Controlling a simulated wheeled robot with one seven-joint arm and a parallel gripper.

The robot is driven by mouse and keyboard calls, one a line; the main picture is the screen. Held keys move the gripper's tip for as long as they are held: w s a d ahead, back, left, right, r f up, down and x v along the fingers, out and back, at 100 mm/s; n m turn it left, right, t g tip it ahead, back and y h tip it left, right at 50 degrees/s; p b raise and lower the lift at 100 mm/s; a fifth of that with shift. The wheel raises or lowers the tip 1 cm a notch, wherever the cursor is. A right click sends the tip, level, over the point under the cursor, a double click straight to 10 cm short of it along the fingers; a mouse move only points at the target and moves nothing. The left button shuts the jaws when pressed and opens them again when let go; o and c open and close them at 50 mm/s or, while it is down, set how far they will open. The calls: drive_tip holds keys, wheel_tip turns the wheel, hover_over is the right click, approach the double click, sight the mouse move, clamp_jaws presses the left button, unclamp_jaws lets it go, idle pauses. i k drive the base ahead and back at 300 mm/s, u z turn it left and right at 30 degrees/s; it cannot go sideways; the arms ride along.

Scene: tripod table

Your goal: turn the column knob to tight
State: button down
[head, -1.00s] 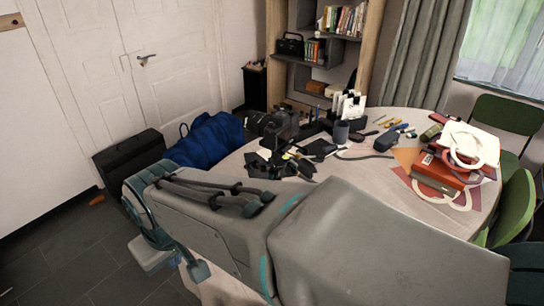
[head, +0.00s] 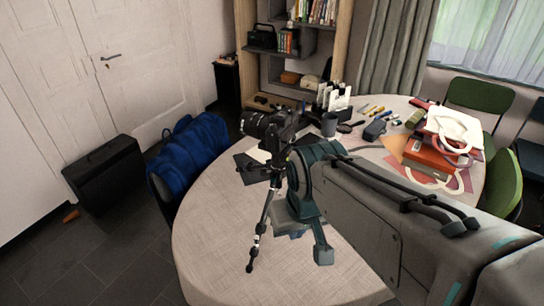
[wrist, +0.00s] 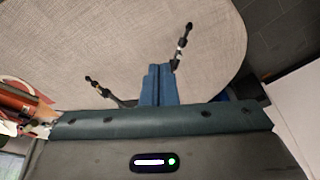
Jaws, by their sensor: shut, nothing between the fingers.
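A black camera (head: 268,128) sits on top of a small black tripod (head: 264,222) that stands on the round table. One tripod leg shows clearly in front, with grey bands low on it. The column and its knob cannot be made out; my wrist covers the area to the right of the leg. My gripper (head: 296,235) is to the right of the front leg, low over the table. In the wrist view its blue fingers (wrist: 158,85) are together and empty. Two tripod feet (wrist: 182,48) show beyond and beside the fingers there.
The round table (head: 215,235) is bare at the front left. A blue bag (head: 188,150) and green chairs (head: 480,105) stand around the table.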

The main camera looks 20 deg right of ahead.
sight(263, 172)
drive_tip(key=k, duration=1.3)
drive_tip(key=u, duration=0.6)
drive_tip(key=i, duration=0.55)
drive_tip(key=u, duration=0.75)
drive_tip(key=i, duration=0.7)
drive_tip(key=z, duration=0.55)
drive_tip(key=i, duration=0.65)
drive_tip(key=z, duration=0.65)
